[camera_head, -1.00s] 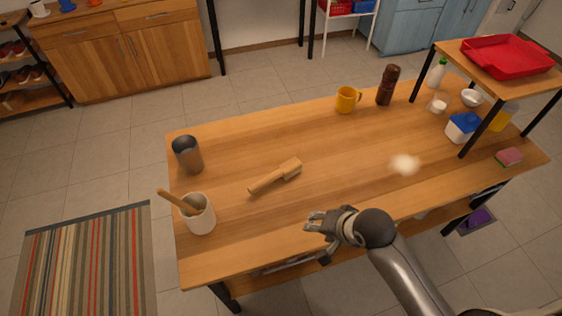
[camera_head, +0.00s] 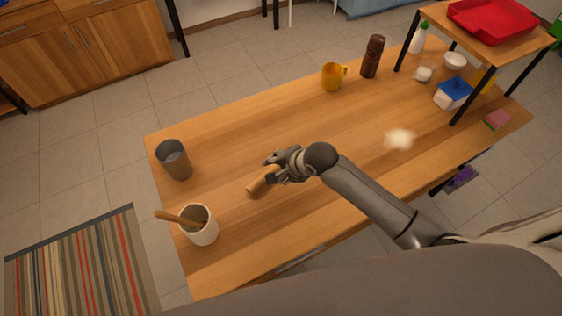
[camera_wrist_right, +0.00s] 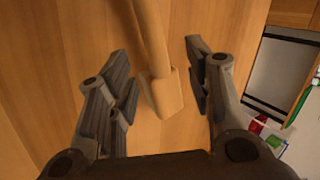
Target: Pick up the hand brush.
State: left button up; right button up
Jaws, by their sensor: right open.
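The wooden hand brush (camera_head: 262,180) lies on the table, left of the middle. In the head view my right gripper (camera_head: 272,168) covers its head, and only the handle shows. In the right wrist view the brush (camera_wrist_right: 160,85) lies between the two open fingers of the right gripper (camera_wrist_right: 160,80), with its block end toward the palm and its handle running away. A gap shows on each side of it, wider on the right. I see no finger touching it. My left gripper is not in view.
A grey cup (camera_head: 174,160) and a white crock (camera_head: 200,228) with a wooden utensil stand at the left. A yellow mug (camera_head: 332,77) and a brown mill (camera_head: 372,57) stand at the back. White powder (camera_head: 399,139) lies to the right. The table (camera_head: 330,125) is clear between.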

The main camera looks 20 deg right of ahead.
aim_at(273, 170)
jog(key=shift+p+x, duration=0.3)
jog(key=shift+x, duration=0.55)
jog(key=x, duration=0.3)
jog(key=shift+s, duration=0.15)
jog(key=shift+f, duration=0.4)
jog(key=c, duration=0.8)
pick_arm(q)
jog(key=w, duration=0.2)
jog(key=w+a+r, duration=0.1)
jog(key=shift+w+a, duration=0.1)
pick_arm(e)
grip_shut()
